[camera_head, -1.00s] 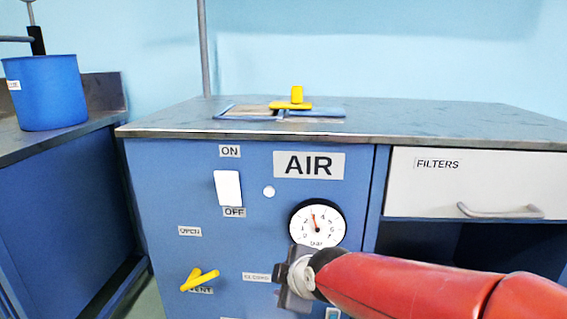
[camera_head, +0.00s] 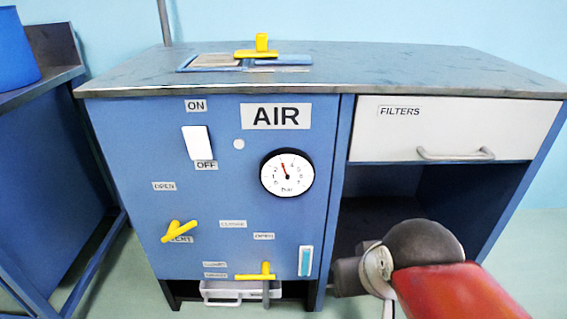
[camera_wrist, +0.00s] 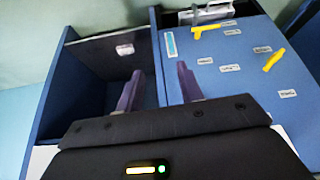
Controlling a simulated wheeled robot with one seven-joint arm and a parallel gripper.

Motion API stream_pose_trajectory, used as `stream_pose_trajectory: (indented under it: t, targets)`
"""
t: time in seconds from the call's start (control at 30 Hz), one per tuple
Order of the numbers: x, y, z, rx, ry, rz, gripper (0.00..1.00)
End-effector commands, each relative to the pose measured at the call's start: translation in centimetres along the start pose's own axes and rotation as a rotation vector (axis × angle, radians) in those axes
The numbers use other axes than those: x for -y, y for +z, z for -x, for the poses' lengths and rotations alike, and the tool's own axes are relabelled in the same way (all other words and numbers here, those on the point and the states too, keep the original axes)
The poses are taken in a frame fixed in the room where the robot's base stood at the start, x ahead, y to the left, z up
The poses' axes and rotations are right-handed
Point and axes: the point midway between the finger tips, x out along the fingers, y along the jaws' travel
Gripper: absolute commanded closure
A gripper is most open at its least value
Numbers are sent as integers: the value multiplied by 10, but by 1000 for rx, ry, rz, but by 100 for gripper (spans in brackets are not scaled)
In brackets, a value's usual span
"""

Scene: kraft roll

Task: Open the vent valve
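The vent valve has a yellow lever handle (camera_head: 178,231) at the lower left of the blue AIR panel, slanting across its partly covered VENT label. An OPEN label (camera_head: 164,186) sits above it. In the wrist view the yellow vent handle (camera_wrist: 273,61) is at the right, well away from the fingers. My gripper (camera_wrist: 157,74) is open and empty, its two purple-grey fingers apart. In the head view the dark gripper end (camera_head: 347,276) is right of the panel, in front of the open shelf. Its fingertips are not clear there.
A second yellow handle (camera_head: 256,276) sits lower right on the panel, beside a sight glass (camera_head: 305,261) and above a white tray (camera_head: 222,292). A white switch (camera_head: 197,143), gauge (camera_head: 287,174) and FILTERS drawer (camera_head: 450,130) are nearby. Another yellow handle (camera_head: 262,46) is on top.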

Motion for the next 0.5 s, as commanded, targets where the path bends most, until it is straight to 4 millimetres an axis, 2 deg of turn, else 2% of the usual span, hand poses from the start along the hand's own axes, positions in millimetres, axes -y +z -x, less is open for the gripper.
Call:
stream_pose_trajectory:
  t: [0.2,0.4,0.5]
  targets:
    - [0,0,0,-1,-1,1,64]
    - [0,-1,0,0,-2,1,90]
    - [3,-1,-4,19,-10,-12,100]
